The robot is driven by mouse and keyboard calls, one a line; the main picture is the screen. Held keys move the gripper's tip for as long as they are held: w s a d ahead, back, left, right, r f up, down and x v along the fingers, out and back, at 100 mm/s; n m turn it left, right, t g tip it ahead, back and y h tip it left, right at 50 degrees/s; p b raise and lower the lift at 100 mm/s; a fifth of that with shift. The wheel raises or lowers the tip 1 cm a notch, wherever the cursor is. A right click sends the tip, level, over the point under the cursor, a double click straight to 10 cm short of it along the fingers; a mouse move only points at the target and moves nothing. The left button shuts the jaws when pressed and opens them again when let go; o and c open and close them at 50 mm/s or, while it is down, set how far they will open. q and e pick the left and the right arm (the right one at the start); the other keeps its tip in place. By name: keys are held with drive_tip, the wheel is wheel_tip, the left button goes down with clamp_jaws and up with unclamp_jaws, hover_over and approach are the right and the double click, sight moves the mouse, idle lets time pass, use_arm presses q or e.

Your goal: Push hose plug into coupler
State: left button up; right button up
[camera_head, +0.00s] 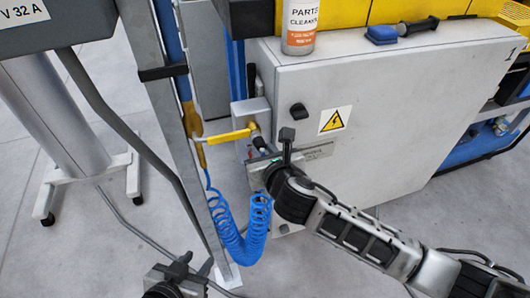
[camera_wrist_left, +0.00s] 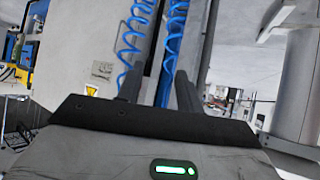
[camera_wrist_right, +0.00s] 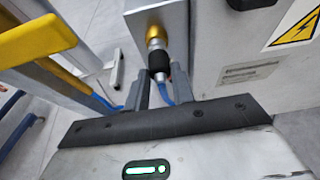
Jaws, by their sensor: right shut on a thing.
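The brass coupler (camera_wrist_right: 155,33) sticks out of a grey box (camera_wrist_right: 125,20) in the right wrist view. The hose plug (camera_wrist_right: 158,62), with a black sleeve and a metal front, is lined up with it and meets it closely; I cannot tell whether it is fully seated. My right gripper (camera_wrist_right: 161,86) is shut on the plug, and the blue hose (camera_wrist_right: 166,95) runs back between its fingers. In the head view my right gripper (camera_head: 261,154) is just below the coupler. My left gripper (camera_head: 188,272) is low at the bottom, its fingers apart and empty in the left wrist view (camera_wrist_left: 158,88).
A yellow valve handle (camera_head: 227,137) is left of the coupler. The coiled blue hose (camera_head: 243,240) hangs beside a grey post (camera_head: 165,110). A white electrical cabinet (camera_head: 385,110) stands to the right, with a spray can (camera_head: 299,28) on top.

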drive_tip(key=o, duration=0.9)
drive_tip(key=shift+o, duration=0.9)
